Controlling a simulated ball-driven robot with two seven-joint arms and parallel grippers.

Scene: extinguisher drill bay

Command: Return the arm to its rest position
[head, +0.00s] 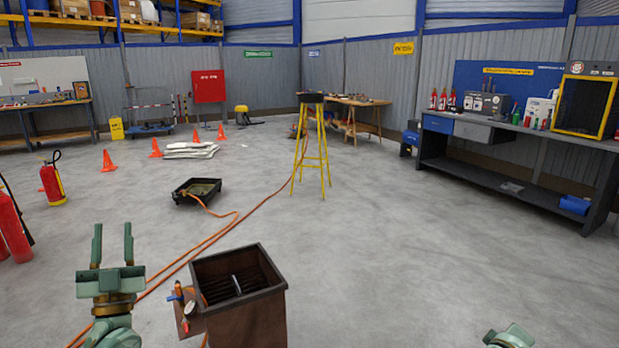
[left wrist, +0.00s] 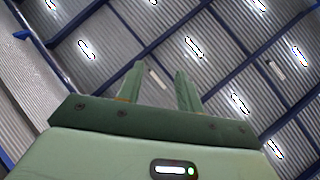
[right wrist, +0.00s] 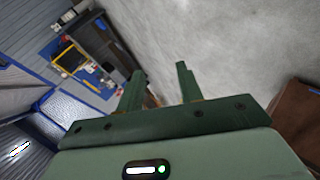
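My left gripper (head: 112,246) is raised at the lower left of the head view with its two green fingers apart and pointing up. Nothing is between them. In the left wrist view the fingers (left wrist: 160,85) are apart against the roof. My right arm shows only as a small green part at the bottom right edge of the head view. In the right wrist view my right gripper (right wrist: 158,88) has its fingers apart and empty, with bare floor and the workbench beyond.
A brown metal box (head: 240,300) with an open top stands close in front, right of my left gripper. Red extinguishers (head: 12,228) stand at the left. A black tray (head: 197,192), an orange hose (head: 215,240) and a yellow stand (head: 313,150) are farther out. The floor at right is clear.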

